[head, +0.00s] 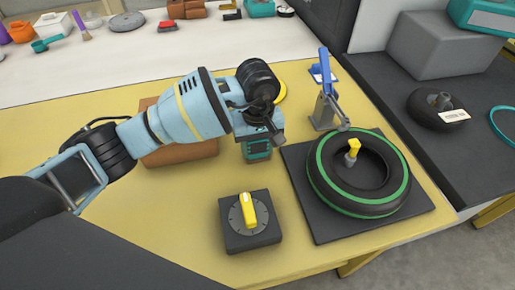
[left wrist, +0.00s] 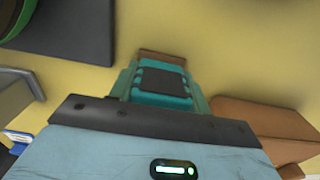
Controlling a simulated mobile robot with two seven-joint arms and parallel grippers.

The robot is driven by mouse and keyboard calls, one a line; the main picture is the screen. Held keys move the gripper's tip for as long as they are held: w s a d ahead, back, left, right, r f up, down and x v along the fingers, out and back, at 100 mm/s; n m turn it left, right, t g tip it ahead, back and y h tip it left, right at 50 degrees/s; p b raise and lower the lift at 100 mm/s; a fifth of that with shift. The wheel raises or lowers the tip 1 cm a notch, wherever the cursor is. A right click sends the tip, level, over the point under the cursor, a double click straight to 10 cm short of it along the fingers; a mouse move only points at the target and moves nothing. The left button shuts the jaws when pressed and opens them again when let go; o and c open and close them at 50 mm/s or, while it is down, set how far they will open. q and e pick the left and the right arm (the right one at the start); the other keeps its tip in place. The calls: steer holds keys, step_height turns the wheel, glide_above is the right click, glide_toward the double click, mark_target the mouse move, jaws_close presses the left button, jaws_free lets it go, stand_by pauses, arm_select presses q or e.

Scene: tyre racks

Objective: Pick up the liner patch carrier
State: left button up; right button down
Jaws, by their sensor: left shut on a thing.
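The liner patch carrier (head: 258,152), a small teal block, hangs or stands under my left gripper (head: 260,137) near the middle of the yellow table. My left gripper is shut on it from above; its jaws hide the upper part. In the left wrist view the carrier (left wrist: 162,85) shows as a teal body with a dark rectangular face between the jaws. I cannot tell whether its bottom touches the table. My right gripper is not in view.
A tyre with a green ring (head: 320,172) lies on a dark mat (head: 303,205) at right, beside a blue-handled clamp (head: 326,90). A dial box with a yellow knob (head: 250,236) stands in front. A brown block (head: 178,155) is left of the carrier.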

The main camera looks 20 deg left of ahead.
arm_select(q)
steer(key=shift+r, duration=0.1)
step_height(320, 180, up, 9)
steer(key=shift+f, duration=0.15)
steer(key=shift+r, duration=0.6)
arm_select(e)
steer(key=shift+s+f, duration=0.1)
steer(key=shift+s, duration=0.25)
